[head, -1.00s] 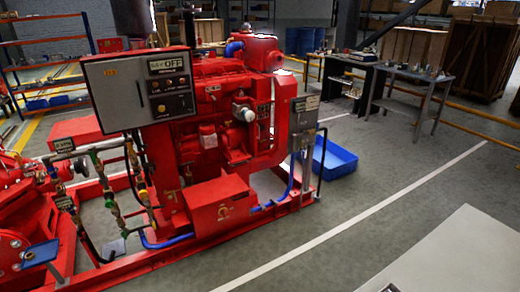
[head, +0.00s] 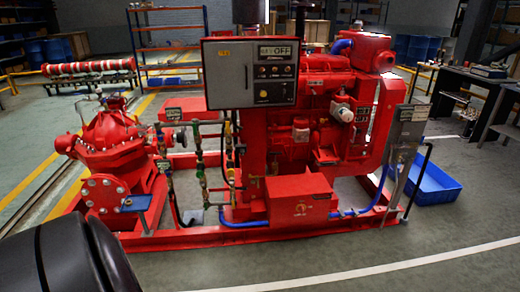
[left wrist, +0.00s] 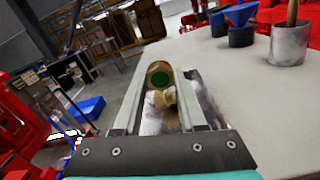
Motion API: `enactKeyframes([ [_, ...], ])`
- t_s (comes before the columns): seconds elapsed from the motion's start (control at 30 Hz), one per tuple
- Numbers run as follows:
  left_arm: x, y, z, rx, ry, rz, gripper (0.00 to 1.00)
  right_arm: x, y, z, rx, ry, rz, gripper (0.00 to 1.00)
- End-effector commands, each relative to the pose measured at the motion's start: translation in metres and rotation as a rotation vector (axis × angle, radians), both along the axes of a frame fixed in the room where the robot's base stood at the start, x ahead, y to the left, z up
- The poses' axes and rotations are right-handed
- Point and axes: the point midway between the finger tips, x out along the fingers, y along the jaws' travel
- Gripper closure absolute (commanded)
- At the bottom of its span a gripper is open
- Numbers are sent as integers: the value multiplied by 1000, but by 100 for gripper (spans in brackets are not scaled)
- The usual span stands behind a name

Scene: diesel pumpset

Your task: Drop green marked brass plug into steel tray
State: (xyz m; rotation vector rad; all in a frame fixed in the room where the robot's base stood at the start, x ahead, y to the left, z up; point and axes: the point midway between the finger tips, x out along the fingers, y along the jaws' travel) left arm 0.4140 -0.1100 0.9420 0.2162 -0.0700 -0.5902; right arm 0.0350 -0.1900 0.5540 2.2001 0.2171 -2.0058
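In the left wrist view, a brass plug (left wrist: 160,76) with a round green mark on its end sits between the fingertips of my left gripper (left wrist: 162,88). The fingers appear shut on it, with the green end facing the camera. A smaller tan or brass-coloured part shows just below the green end. A shiny metal surface (left wrist: 207,104) shows behind and beside the fingers; I cannot tell whether it is the steel tray. My right gripper is in neither current view. Neither gripper shows in the head view.
A pale tabletop (left wrist: 250,110) carries blue funnels (left wrist: 240,15) and a metal cup (left wrist: 289,43). The red pumpset (head: 300,130) fills the middle of the head view, with a blue bin (head: 432,184) on the floor at its right. Open grey floor lies in front.

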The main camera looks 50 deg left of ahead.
Motion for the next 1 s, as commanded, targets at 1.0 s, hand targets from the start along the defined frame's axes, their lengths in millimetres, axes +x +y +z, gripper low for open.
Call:
enactKeyframes([
  [1.0,-66,44,-1,2,4,-2,26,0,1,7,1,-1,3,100],
])
